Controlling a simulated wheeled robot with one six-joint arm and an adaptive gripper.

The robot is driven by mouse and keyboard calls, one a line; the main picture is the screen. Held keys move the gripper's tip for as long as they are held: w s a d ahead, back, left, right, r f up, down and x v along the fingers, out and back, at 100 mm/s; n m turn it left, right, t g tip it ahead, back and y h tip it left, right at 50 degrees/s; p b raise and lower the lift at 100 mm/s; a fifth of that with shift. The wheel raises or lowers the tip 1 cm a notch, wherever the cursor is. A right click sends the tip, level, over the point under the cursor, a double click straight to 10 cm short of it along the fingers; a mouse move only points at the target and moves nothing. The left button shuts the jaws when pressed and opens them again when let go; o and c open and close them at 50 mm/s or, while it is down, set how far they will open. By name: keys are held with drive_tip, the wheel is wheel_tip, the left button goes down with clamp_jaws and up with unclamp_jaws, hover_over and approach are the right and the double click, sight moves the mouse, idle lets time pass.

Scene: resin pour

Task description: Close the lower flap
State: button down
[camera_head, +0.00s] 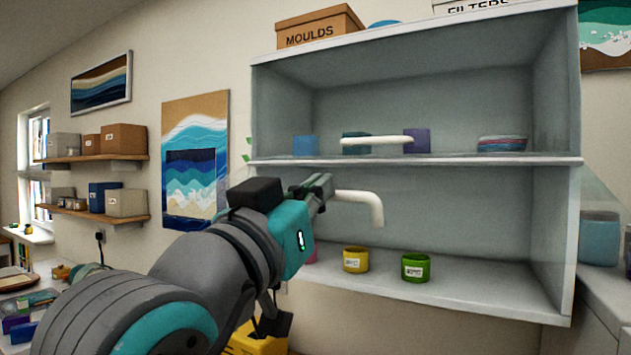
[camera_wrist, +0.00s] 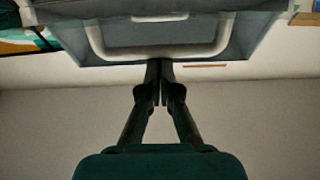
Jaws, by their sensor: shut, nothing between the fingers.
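The lower flap looks like a clear pane; its outline is hard to make out, and a faint slanted edge (camera_head: 598,190) shows right of the cabinet. Its white bar handle (camera_head: 368,203) stands out in front of the lower compartment. My gripper (camera_head: 326,186) is shut and empty at the handle's left end, partly covering it. In the wrist view, my shut fingertips (camera_wrist: 160,66) point at the pale U-shaped handle (camera_wrist: 160,55); I cannot tell whether they touch it. A second white handle (camera_head: 377,140) lies across the upper compartment.
The grey cabinet (camera_head: 420,162) holds a yellow jar (camera_head: 356,259) and a green jar (camera_head: 416,267) in its lower compartment. Stacked bowls (camera_head: 502,144) stand in the upper one. A MOULDS box (camera_head: 319,27) is on top. A side counter (camera_head: 608,288) is at the right.

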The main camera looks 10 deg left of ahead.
drive_tip(key=w+d+f+t, duration=0.1)
drive_tip(key=w+d+f, duration=0.1)
drive_tip(key=w+f, duration=0.4)
drive_tip(key=w+d+f+t+h, duration=0.1)
drive_tip(key=w+d+f+t, duration=0.1)
drive_tip(key=w+f, duration=0.5)
drive_tip(key=shift+w+d+f+t, duration=0.15)
drive_tip(key=shift+d+f+t, duration=0.2)
drive_tip(key=shift+f, duration=2.75)
